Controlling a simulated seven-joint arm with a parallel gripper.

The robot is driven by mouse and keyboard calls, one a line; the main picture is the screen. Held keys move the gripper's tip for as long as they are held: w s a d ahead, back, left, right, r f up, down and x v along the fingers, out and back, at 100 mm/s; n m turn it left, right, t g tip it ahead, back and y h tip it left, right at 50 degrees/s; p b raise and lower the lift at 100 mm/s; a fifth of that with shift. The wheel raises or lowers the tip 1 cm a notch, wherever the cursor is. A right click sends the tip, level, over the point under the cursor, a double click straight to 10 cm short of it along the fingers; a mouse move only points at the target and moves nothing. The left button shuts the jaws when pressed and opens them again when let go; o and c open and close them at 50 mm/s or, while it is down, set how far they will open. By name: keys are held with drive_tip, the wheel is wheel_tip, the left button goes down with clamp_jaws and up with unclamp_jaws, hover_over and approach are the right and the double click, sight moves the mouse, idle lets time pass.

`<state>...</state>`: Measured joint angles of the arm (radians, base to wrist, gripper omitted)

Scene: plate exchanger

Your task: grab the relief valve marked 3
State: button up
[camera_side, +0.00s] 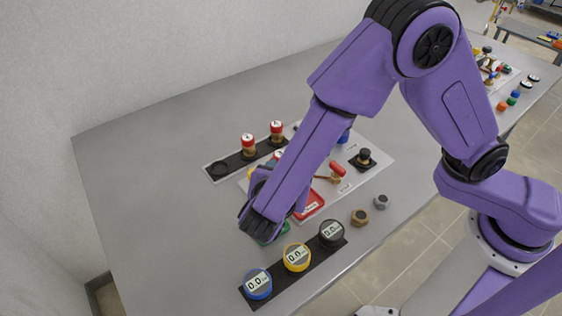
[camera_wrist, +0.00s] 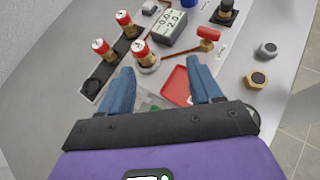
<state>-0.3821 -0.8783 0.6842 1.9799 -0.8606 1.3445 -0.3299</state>
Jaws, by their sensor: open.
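Three relief valves with red caps and brass bodies are in view; the marks on their white tops are too small to read. Two stand upright in a black rack (camera_side: 235,160): one valve (camera_wrist: 101,46) nearer its middle, another valve (camera_wrist: 124,18) at the far end. The third valve (camera_wrist: 141,50) stands on a round pale seat on the white board, outside the rack; in the side view my arm partly hides it. My gripper (camera_wrist: 160,70) is open and empty, its blue fingers apart, on the near side of this third valve and not around it.
The rack's near socket (camera_wrist: 93,87) is empty. Three round gauges (camera_side: 297,257) line the front. Two hex nuts (camera_side: 360,217) lie right. The table's left is clear.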

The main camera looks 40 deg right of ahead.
drive_tip(key=a+f+n+t, duration=0.1)
drive_tip(key=a+n+t, duration=0.1)
drive_tip(key=a, duration=0.1)
approach(281, 152)
drive_tip(key=x, duration=0.5)
drive_tip(key=shift+s+d+f, duration=0.15)
drive_tip(key=shift+d+f, duration=0.1)
drive_tip(key=shift+a+x, duration=0.25)
drive_tip(key=shift+x, duration=2.7)
drive_tip(key=c, duration=1.1)
